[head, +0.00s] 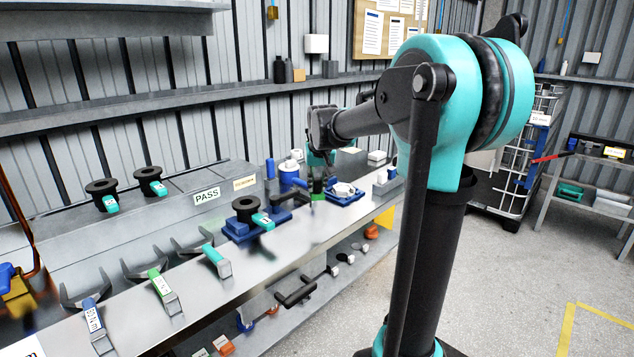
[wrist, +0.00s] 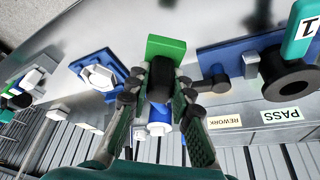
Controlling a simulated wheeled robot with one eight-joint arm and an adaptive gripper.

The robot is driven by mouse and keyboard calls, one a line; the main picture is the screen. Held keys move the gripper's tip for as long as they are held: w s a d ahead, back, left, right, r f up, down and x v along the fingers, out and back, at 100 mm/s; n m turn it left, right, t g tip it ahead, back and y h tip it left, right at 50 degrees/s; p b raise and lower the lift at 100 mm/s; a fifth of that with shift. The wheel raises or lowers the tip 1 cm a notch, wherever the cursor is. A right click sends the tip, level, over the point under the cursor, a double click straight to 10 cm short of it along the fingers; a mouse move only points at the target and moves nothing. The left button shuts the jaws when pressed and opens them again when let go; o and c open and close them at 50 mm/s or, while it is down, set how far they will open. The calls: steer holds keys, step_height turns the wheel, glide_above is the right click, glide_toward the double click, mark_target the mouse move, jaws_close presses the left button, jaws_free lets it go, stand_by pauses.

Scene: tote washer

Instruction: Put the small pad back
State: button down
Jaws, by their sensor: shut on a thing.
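My gripper (wrist: 161,95) is shut on a small piece with a flat green block (wrist: 166,47) and a dark rounded part (wrist: 161,78) between the fingers. I take it for the small pad, but cannot be sure. In the head view the green of this piece (head: 317,187) shows just above or at the bench top, below my gripper (head: 318,177); I cannot tell whether it touches. A blue tray (wrist: 75,66) with a white part in it lies beside it, left in the wrist view, and shows right of my gripper in the head view (head: 362,196).
A blue cylinder with white (wrist: 158,128) stands close to my fingers. A black spool (head: 246,208) with a teal tag sits on a blue fixture. Forked gauges (head: 160,284) lie along the bench (head: 285,243). PASS (head: 207,195) and REWORK (head: 244,183) labels mark the ledge behind.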

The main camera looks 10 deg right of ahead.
mark_target(318, 194)
steer(key=shift+f, duration=3.05)
steer(key=shift+f, duration=0.2)
steer(key=shift+f, duration=0.3)
steer(key=shift+f, duration=0.15)
steer(key=shift+f, duration=0.55)
steer(key=shift+f, duration=0.65)
steer(key=shift+f, duration=0.15)
